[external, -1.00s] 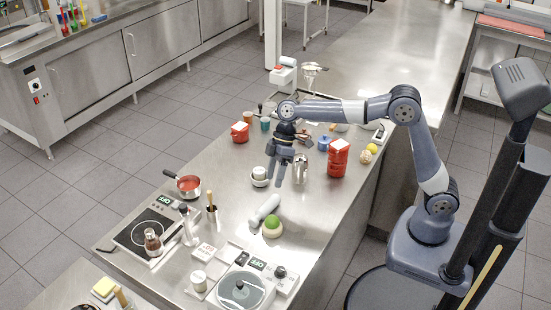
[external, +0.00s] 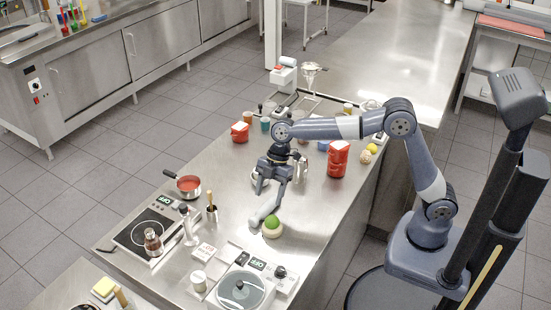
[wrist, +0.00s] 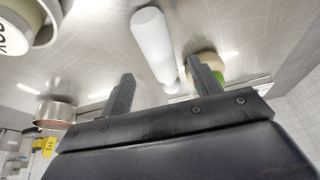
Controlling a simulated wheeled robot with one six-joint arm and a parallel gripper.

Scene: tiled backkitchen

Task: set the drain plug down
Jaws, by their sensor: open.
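My gripper (external: 269,197) is open, its fingers pointing down over the middle of the steel counter. It also shows in the wrist view (wrist: 162,86) with its two fingers wide apart and nothing gripped between them. A white bottle-shaped piece (external: 261,214) lies on its side on the counter just below the fingers. In the wrist view the white piece (wrist: 150,42) shows between and beyond the fingertips, apart from them. A pale round base with a green top (external: 272,227) stands close to its lower end. I cannot tell which thing is the drain plug.
A red canister (external: 338,160) stands right of my gripper. A red saucepan (external: 188,186), a black hob (external: 145,232) and a round-topped appliance (external: 241,291) are left and in front. A steel cup (external: 302,168) is close behind the gripper. Bare counter lies to the left.

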